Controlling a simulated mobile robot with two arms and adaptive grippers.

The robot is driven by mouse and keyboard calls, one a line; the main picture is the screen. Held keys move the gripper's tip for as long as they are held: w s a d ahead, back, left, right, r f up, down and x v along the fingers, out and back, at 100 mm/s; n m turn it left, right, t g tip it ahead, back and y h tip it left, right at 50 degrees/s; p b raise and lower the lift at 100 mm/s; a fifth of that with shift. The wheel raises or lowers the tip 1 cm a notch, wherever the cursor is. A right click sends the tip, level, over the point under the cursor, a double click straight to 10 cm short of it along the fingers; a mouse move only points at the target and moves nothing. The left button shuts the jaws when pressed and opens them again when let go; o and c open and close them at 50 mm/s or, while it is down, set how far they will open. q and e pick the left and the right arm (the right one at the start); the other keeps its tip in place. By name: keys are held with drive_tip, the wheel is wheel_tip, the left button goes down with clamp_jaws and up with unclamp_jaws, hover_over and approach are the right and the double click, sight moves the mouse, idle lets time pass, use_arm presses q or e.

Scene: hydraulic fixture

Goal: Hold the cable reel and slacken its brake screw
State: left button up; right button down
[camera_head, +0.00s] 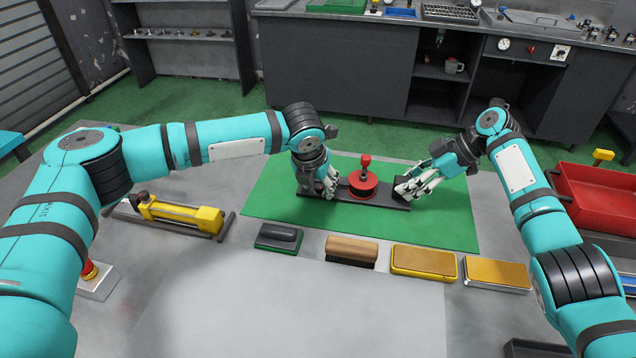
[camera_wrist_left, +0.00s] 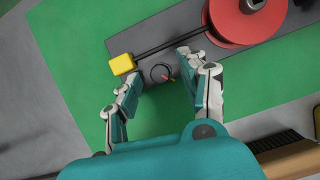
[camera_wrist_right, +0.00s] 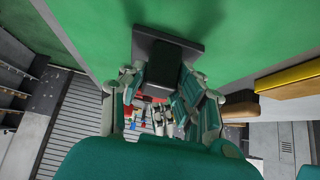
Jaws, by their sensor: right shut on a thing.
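The cable reel (camera_head: 363,184) is red with a red upright knob on top, and sits on a long dark base plate (camera_head: 386,196). The left wrist view shows part of the red reel (camera_wrist_left: 240,25) and a black bar with a yellow end block (camera_wrist_left: 122,64). A small dark round part with a red mark (camera_wrist_left: 162,73) lies on the plate; I cannot tell if it is the brake screw. My left gripper (camera_head: 325,188) is open above the plate's left end, its fingers either side of that part. My right gripper (camera_head: 405,192) is shut on a dark block (camera_wrist_right: 158,50) at the plate's right end.
The base plate lies on a green mat (camera_head: 440,225). A yellow hydraulic tool (camera_head: 180,214) lies at left. A black-and-green block (camera_head: 278,238), a brush (camera_head: 351,250) and two yellow-topped blocks (camera_head: 424,262) line the mat's front edge. A red bin (camera_head: 595,195) stands at right.

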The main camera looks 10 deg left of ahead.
use_arm(q)
clamp_jaws()
drive_tip(key=shift+n, duration=0.3)
drive_tip(key=n+y, duration=0.1)
drive_tip(key=n, duration=0.2)
drive_tip(key=shift+d, duration=0.2)
drive_tip(key=n+y, duration=0.1)
drive_tip(key=n, duration=0.2)
drive_tip(key=n+g+y, duration=0.1)
drive_tip(key=n, duration=0.1)
drive_tip(key=shift+w+d+n, duration=0.1)
drive_tip(key=shift+d+n, duration=0.1)
drive_tip(key=shift+n, duration=0.2)
drive_tip(key=n, duration=0.2)
drive_tip(key=n+g+y, duration=0.1)
drive_tip(key=n, duration=0.1)
drive_tip(key=shift+w+d+n, duration=0.1)
drive_tip(key=shift+w+n, duration=0.05)
drive_tip(key=shift+n, duration=0.15)
drive_tip(key=shift+w+n+g+y, duration=0.15)
drive_tip(key=shift+n+g, duration=0.35)
drive_tip(key=shift+n, duration=0.5)
drive_tip(key=shift+n+g+y, duration=0.25)
drive_tip(key=shift+n+g, duration=0.25)
drive_tip(key=shift+n, duration=0.5)
